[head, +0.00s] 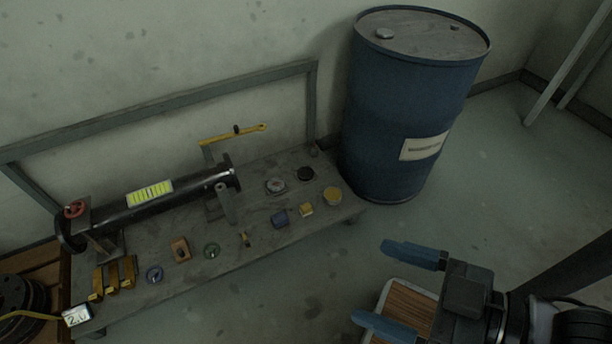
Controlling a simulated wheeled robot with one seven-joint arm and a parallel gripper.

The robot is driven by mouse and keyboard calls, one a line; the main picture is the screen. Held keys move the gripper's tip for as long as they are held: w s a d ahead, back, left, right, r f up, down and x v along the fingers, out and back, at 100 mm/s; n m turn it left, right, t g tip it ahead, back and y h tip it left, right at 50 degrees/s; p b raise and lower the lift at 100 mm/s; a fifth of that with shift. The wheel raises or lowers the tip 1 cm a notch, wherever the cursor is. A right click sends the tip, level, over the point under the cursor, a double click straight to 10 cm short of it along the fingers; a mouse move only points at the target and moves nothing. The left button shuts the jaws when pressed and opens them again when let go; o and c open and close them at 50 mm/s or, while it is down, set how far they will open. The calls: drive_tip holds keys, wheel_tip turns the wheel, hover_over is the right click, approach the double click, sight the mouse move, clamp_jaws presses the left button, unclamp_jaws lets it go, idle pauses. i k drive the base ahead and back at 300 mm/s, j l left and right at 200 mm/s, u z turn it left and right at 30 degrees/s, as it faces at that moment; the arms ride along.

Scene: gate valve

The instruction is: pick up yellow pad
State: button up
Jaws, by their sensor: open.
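I cannot tell for certain which one the task names. My gripper (370,281) is at the lower right, with its two blue fingers spread and pointing left.
A blue drum (400,125) stands beside the bench's right end. A black pipe (165,203) lies along the bench. A wood-topped board (408,310) is beneath my gripper.

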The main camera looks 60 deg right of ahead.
sight(305, 209)
drive_tip(key=i+j+z, duration=0.2)
drive_tip(key=i+z, duration=0.15)
drive_tip(key=i, duration=0.2)
drive_tip(key=i+j+z, duration=0.3)
drive_tip(key=i, duration=0.2)
drive_tip(key=j, duration=0.05)
